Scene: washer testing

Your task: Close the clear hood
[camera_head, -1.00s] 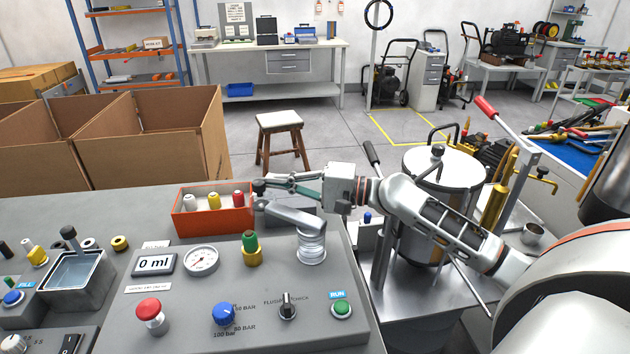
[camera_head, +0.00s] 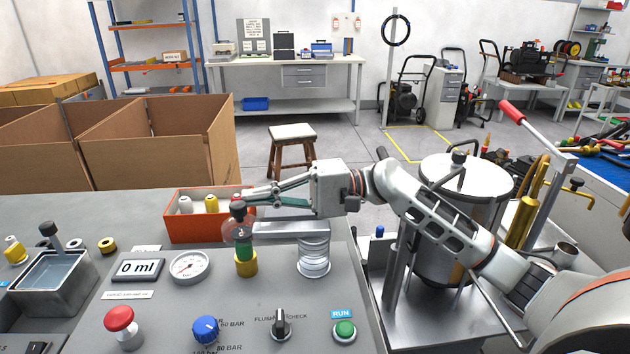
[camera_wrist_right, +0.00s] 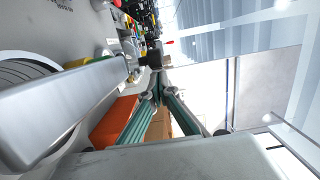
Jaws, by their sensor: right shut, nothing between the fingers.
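The clear hood (camera_head: 236,232) is a small see-through dome with a black knob, on the end of a grey swing arm (camera_head: 290,229). The arm runs level from a silver coiled post (camera_head: 313,256). In the head view the hood overlaps the top of a green and yellow fitting (camera_head: 246,264); I cannot tell if it is fully seated. My right gripper (camera_head: 246,196) is shut and empty, its tips close to the knob; contact is unclear. In the right wrist view the tips (camera_wrist_right: 156,92) sit just short of the black knob (camera_wrist_right: 152,56). My left gripper is out of view.
An orange box (camera_head: 190,228) with coloured fittings stands right behind the hood. The grey panel in front carries a gauge (camera_head: 190,267), a red button (camera_head: 120,322), a blue knob (camera_head: 206,328) and a green button (camera_head: 344,330). A metal tank (camera_head: 455,215) stands to the right.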

